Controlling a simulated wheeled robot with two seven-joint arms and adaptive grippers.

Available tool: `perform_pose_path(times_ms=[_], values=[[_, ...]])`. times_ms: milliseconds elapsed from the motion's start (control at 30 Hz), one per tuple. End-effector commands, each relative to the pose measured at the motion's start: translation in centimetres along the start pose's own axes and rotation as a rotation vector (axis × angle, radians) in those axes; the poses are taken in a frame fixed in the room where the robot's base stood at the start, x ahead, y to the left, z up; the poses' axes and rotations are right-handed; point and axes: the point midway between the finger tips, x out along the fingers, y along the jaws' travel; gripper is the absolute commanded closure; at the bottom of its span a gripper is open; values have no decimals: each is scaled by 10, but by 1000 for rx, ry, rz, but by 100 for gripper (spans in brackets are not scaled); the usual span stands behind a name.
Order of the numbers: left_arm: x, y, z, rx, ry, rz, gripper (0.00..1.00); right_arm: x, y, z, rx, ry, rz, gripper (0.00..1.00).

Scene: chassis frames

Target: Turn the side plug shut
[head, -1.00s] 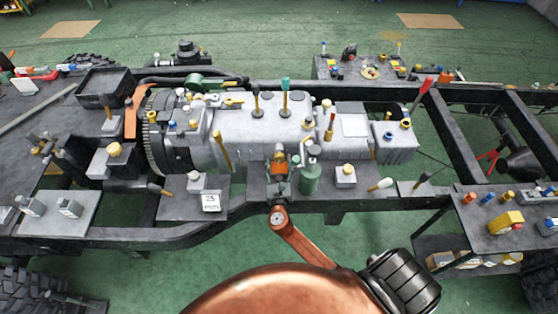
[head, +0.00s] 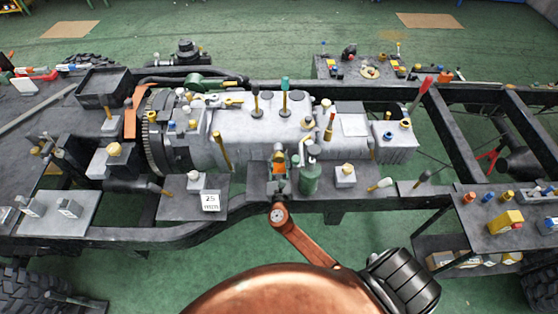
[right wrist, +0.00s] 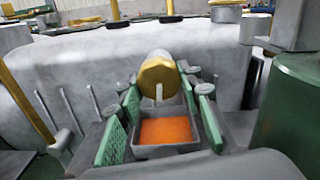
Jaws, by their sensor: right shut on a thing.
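The side plug (right wrist: 158,75) is a brass cylinder with a pale line on its face, set against the grey casing in the right wrist view. In the head view it is small and mostly hidden by my right gripper (head: 279,168). In the right wrist view, the right gripper (right wrist: 160,90) has its green-padded fingers on both sides of the plug, shut on it. A small grey open box with an orange inside (right wrist: 165,131) shows between the fingers, below the plug. My left gripper is not in view.
The grey gearbox casing (head: 260,125) lies within the dark chassis frame (head: 120,237). A green cylinder (head: 310,178) stands close to the right of the gripper. A small block with a brass knob (head: 345,178) is farther right. Green floor is open in front.

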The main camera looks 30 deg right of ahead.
Motion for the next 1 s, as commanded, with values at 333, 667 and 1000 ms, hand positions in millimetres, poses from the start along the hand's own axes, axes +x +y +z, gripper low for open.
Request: perform_pose_path(times_ms=[333,667,1000], values=[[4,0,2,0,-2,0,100,0,0,-2,42,1,-1,91],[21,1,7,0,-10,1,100,0,1,-3,261,0,-1,91],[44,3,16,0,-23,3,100,0,2,-4,586,1,-2,91]])
